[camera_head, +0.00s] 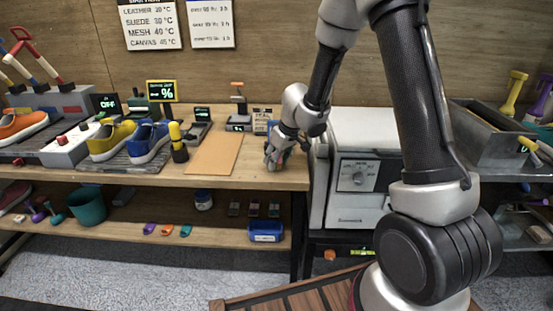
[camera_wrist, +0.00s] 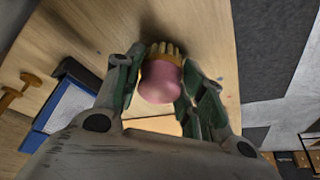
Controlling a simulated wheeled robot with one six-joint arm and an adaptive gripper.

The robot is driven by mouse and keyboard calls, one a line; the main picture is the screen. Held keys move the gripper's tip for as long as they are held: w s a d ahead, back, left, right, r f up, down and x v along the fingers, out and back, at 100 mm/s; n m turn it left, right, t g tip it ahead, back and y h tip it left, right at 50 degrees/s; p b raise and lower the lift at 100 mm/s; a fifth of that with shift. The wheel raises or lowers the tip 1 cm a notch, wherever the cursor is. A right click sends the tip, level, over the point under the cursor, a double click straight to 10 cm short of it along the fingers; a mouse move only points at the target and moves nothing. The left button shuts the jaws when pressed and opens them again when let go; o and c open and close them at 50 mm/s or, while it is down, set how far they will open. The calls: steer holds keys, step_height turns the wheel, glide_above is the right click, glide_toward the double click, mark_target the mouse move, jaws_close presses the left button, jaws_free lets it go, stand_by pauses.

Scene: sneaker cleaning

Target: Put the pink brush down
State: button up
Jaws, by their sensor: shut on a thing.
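The pink brush (camera_wrist: 160,82) shows in the wrist view, with a rounded pink body and pale yellowish bristles towards the top of the picture. My gripper (camera_wrist: 161,72) is shut on it, with one finger on each side of the pink body. In the head view my gripper (camera_head: 275,160) is low at the right end of the wooden workbench (camera_head: 258,176), near its front edge. The brush is mostly hidden by the gripper there. A dark shadow lies by the bristles; I cannot tell whether they touch the wood.
A tan mat (camera_head: 214,153) lies left of my gripper. A yellow-and-black bottle (camera_head: 178,142), a blue shoe (camera_head: 149,142) and a yellow shoe (camera_head: 111,140) are further left. A white machine (camera_head: 365,185) stands close on the right. A blue-edged object (camera_wrist: 68,103) is nearby in the wrist view.

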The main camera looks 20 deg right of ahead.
steer(key=shift+f, duration=0.15)
steer(key=o, duration=0.9)
